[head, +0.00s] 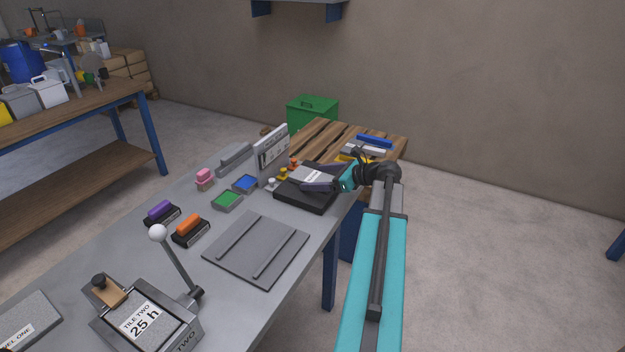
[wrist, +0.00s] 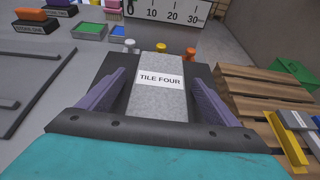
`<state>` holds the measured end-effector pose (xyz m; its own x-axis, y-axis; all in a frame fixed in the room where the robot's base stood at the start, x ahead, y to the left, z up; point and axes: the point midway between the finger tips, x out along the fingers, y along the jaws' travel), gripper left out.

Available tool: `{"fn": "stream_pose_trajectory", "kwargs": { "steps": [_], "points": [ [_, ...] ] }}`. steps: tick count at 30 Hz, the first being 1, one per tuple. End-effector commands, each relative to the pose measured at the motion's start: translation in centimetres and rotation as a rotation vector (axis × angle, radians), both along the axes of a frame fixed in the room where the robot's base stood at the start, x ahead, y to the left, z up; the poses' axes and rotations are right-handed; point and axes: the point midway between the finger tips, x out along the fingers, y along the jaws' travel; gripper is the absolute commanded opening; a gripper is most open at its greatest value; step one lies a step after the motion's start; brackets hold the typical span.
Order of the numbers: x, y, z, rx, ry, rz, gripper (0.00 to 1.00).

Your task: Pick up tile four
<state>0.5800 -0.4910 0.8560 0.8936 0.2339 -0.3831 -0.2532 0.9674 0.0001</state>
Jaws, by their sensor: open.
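Tile four is a grey speckled block with a white label reading TILE FOUR. It shows in the wrist view (wrist: 158,98) and in the head view (head: 311,175), lying on a black block-like base (head: 305,198) at the far end of the grey table. My gripper (wrist: 160,92) is open, with a purple finger on each side of the tile; whether they touch it I cannot tell. In the head view my gripper (head: 316,178) reaches in from the right at the tile. Part of the tile's near end is hidden by the gripper body.
Small knobs (head: 282,174) and an upright scale panel (head: 271,153) stand just beyond the base. Green (head: 227,201) and blue (head: 245,184) pads, stamps and a grey railed plate (head: 257,247) lie to the left. A wooden pallet (head: 330,135) lies behind. Tile two (head: 141,320) is near.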

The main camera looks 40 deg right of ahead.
Motion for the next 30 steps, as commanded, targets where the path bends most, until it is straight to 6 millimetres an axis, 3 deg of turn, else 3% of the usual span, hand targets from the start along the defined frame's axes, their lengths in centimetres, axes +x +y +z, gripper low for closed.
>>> {"fn": "stream_pose_trajectory", "kwargs": {
  "steps": [17, 27, 30],
  "points": [
    [0.17, 0.09, -0.05, 0.0, 0.0, 0.0, 0.84],
    [0.19, 0.11, -0.04, 0.0, 0.0, 0.001, 0.27],
    [0.21, 0.12, 0.08, 0.0, -0.003, 0.001, 0.24]
  ]
}}
